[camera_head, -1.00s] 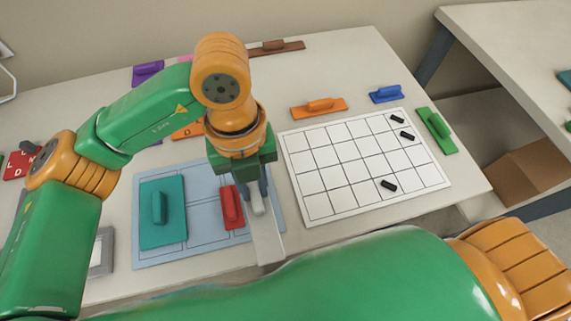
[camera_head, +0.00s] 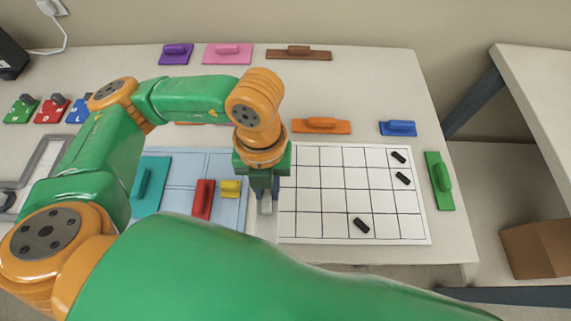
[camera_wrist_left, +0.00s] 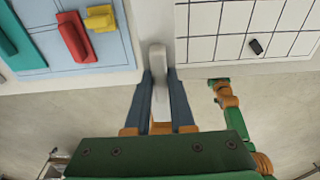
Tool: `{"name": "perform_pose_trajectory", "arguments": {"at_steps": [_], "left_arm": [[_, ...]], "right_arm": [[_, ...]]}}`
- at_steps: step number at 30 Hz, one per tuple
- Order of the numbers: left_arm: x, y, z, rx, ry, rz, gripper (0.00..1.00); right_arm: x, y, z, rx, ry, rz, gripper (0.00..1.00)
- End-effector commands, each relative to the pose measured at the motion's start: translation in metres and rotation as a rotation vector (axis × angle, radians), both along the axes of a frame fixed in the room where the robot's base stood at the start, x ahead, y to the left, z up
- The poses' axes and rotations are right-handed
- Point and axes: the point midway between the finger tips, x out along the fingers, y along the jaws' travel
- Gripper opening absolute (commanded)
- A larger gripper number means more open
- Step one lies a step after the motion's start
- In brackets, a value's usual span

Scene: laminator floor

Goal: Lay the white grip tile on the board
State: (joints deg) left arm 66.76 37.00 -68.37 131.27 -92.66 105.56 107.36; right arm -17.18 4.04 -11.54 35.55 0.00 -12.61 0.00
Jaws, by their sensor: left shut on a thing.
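My left gripper (camera_head: 265,207) is shut on the grip of the white grip tile (camera_head: 266,204). The tile's pale grip (camera_wrist_left: 158,85) shows between the fingers in the left wrist view; its plate is hard to tell from the pale table. The gripper is over the strip between the blue outlined board (camera_head: 228,163) and the white gridded board (camera_head: 335,228). Teal (camera_head: 152,185), red (camera_head: 203,200) and yellow (camera_head: 231,188) grip tiles lie on the blue board. In the left wrist view, a small right gripper (camera_wrist_left: 217,83) shows beyond the table edge, its jaws unclear.
Small black pieces (camera_head: 361,226) lie on the gridded board. Orange (camera_head: 321,126), blue (camera_head: 398,128) and green (camera_head: 440,181) grip tiles lie around it. Purple, pink and brown tiles line the back. A grey frame (camera_head: 45,165) is at the left.

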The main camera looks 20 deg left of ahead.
Motion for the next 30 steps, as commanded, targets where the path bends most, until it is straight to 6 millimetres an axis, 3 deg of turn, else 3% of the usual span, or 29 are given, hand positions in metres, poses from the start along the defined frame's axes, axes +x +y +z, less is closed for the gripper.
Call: {"name": "perform_pose_trajectory", "arguments": {"at_steps": [3, 6, 11, 16, 27, 28, 30], "left_arm": [[0.032, -0.003, -0.030, 0.002, 0.006, 0.008, 0.00], [0.050, -0.005, -0.052, 0.003, 0.003, 0.003, 0.00], [0.067, -0.007, -0.072, 0.001, 0.001, 0.000, 0.00], [0.068, -0.007, -0.099, 0.000, 0.000, -0.001, 0.00], [0.068, -0.007, -0.108, -0.003, -0.002, -0.002, 0.00], [0.068, -0.007, -0.106, -0.002, -0.002, -0.002, 0.30], [0.068, -0.007, -0.106, -0.002, -0.002, -0.002, 0.49]], "right_arm": [[0.000, -0.001, 0.002, -0.002, 0.001, 0.001, 0.50], [0.000, -0.003, 0.004, -0.005, 0.000, 0.002, 0.50], [0.000, -0.005, 0.005, -0.008, 0.000, 0.002, 0.50], [0.000, -0.006, 0.018, -0.009, 0.000, 0.002, 0.50], [0.000, -0.007, 0.011, -0.012, 0.001, 0.001, 0.50], [0.000, -0.007, 0.013, -0.012, 0.001, 0.001, 0.50], [0.000, -0.007, 0.013, -0.012, 0.001, 0.001, 0.50]]}}
